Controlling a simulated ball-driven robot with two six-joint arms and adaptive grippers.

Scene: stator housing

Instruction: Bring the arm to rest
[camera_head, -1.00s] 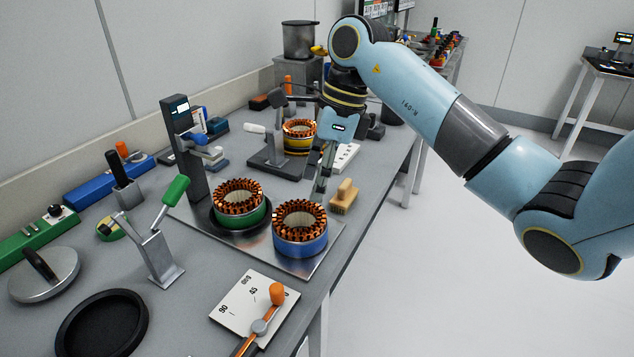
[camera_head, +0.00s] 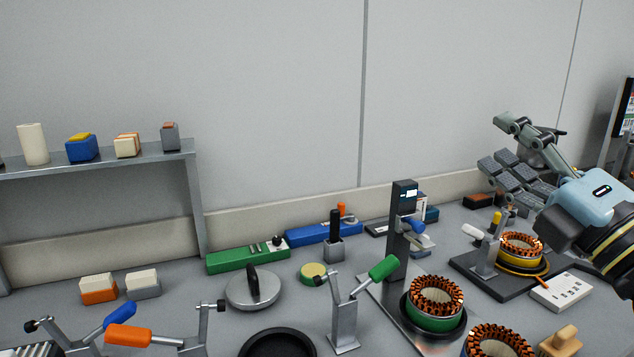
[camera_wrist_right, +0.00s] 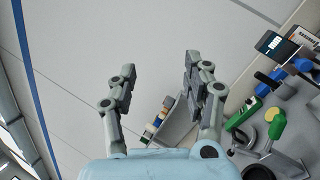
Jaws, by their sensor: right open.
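My right gripper (camera_head: 493,142) is at the right of the head view, raised above the bench in front of the wall. Its fingers point left and up, are spread apart, and hold nothing. In the right wrist view the two fingers (camera_wrist_right: 158,68) also stand apart, with only wall and bench behind them. A green stator housing (camera_head: 436,322) with copper windings sits in a dark ring below. A yellow stator housing (camera_head: 522,266) sits in a dark fixture below the gripper. Another stator (camera_head: 497,342) is cut off at the bottom edge. My left gripper is out of view.
A dark post (camera_head: 400,235) with a small display stands beside the green stator. A green-handled clamp (camera_head: 345,312) stands left of it. A shelf (camera_head: 100,158) with small items is at the left. The wall runs behind the bench; the air left of the gripper is clear.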

